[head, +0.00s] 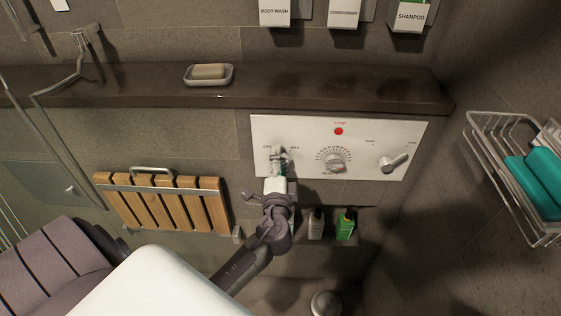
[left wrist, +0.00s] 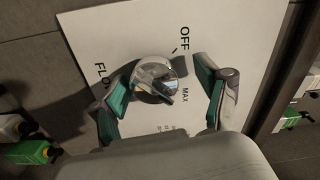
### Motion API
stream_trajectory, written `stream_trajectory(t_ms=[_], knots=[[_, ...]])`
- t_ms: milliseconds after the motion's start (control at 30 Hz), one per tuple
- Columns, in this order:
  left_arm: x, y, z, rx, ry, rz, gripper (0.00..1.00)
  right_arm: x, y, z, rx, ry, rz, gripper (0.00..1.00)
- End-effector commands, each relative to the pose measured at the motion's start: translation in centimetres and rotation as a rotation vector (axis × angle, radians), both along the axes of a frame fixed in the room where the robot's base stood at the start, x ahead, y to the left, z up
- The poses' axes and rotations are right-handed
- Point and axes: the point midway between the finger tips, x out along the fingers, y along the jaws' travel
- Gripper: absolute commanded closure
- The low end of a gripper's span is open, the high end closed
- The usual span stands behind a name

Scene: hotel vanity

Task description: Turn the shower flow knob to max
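The shower flow knob (left wrist: 156,80) is a round chrome knob on a white panel (head: 359,166), between the OFF and MAX marks in the left wrist view. In the head view it is mostly hidden by my left gripper (head: 279,167) at the panel's left end. My left gripper (left wrist: 163,88) is open, with its teal-padded fingers on either side of the knob. One finger looks very near the knob's edge; I cannot tell if it touches. The knob's exact setting is unclear. My right gripper is in neither view.
The panel also has a dial (head: 333,159), a red STOP button (head: 338,131) and a lever (head: 395,161). A dark ledge (head: 320,88) with a soap dish (head: 208,80) runs above. Small bottles (head: 345,225) stand below. A wire basket (head: 505,170) hangs at right, a slatted wooden seat (head: 165,203) at left.

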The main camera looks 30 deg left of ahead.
Motion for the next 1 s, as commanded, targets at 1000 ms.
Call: stream_trajectory(t_ms=[1000], knots=[[-10.1,-6.2,-0.1,-0.002,0.003,-0.001,0.24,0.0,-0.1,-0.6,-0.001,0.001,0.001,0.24]])
